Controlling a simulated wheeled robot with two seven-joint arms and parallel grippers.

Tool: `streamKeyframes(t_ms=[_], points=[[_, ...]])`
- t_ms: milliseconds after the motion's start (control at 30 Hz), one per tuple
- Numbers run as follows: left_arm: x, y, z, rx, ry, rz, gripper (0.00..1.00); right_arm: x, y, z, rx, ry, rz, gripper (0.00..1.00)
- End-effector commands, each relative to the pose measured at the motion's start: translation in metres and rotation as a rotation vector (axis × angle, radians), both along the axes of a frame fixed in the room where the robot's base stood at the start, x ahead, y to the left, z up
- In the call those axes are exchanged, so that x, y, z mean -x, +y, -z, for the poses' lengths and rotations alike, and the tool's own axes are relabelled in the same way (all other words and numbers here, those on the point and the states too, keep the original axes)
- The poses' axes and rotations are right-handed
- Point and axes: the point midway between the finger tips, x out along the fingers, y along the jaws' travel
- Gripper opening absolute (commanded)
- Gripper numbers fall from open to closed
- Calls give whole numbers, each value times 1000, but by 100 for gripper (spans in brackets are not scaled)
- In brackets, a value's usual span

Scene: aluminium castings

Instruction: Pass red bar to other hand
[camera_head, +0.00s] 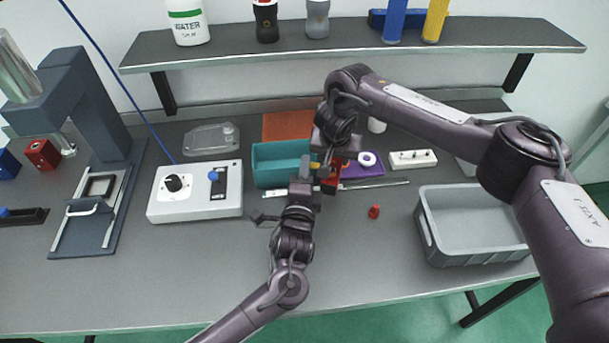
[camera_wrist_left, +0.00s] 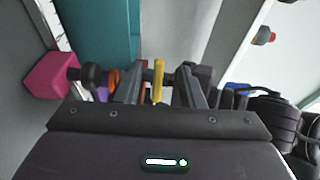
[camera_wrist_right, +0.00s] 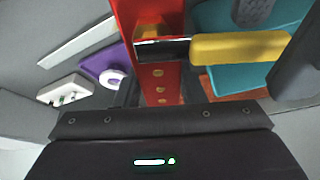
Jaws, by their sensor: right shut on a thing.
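The red bar (camera_head: 334,179) is above the middle of the bench, with my right gripper (camera_head: 336,164) shut on it. In the right wrist view the red bar (camera_wrist_right: 138,18) runs upward from the jaws, with several brass-coloured round spots along it. A yellow piece (camera_wrist_right: 240,46) sticks out sideways by a dark and metal band at the bar. My left gripper (camera_head: 311,172) is close beside the bar. In the left wrist view its fingers (camera_wrist_left: 160,82) stand apart with the yellow piece (camera_wrist_left: 158,79) between them and gaps on both sides. Their contact with the bar is hidden.
A teal bin (camera_head: 268,168) stands just behind the grippers. A purple block (camera_head: 372,171) and a white strip (camera_head: 413,160) lie to the right. A small red piece (camera_head: 374,212) and a grey crate (camera_head: 470,258) are nearer. A control box (camera_head: 195,205) is left.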

Motion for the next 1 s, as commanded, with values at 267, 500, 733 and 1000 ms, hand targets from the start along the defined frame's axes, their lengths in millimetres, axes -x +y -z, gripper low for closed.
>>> streamKeyframes(t_ms=[267,500,733,1000], points=[[0,0,0,0,-1,0,13,0,0,-1,-1,-1,0,7],[0,0,-1,1,-2,0,0,0,0,0,0,-1,0,7],[0,0,-2,4,-4,0,0,0,0,0,0,0,0,62],[0,0,-2,3,-4,0,0,0,0,-1,0,0,0,62]])
